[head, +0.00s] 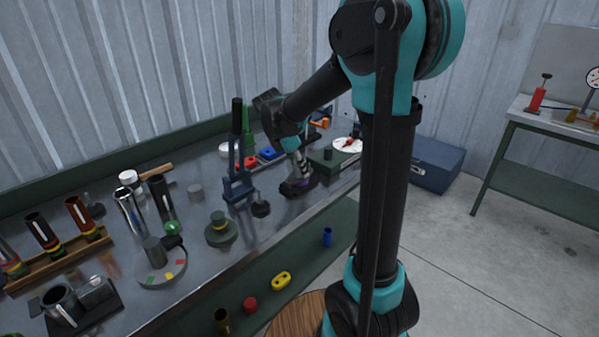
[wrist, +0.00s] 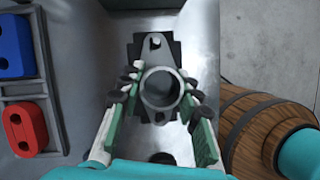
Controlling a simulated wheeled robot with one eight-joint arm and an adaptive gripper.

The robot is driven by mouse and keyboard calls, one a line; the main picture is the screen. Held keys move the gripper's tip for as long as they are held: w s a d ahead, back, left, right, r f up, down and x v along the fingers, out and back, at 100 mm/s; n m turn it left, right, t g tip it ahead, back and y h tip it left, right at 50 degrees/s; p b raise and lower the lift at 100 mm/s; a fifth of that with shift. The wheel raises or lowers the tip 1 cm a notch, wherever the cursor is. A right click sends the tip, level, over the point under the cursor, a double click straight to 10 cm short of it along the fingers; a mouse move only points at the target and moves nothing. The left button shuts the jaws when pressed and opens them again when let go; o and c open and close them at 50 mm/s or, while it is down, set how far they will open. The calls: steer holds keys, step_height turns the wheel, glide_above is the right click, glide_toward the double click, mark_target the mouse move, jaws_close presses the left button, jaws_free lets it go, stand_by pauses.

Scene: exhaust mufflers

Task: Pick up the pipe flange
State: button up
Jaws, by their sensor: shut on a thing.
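The pipe flange (wrist: 157,52) is a grey oval plate with a round pipe collar in its middle and a bolt hole at each end. It shows in the wrist view between the two fingers of my gripper (wrist: 160,88). The fingers are shut on it, one at each side of the collar. A dark stepped shape lies beneath the flange. In the head view my gripper (head: 298,176) points down at the workbench, low over a dark base. The flange cannot be made out clearly there, and I cannot tell whether it is clear of the base.
A tray with blue (wrist: 14,45) and red (wrist: 25,128) oval pieces lies left in the wrist view. A wooden barrel (wrist: 262,125) stands right, beyond the bench edge. In the head view, a blue clamp-like tool (head: 237,185) and a dark green block (head: 327,162) flank my gripper.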

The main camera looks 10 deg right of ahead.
jaws_close()
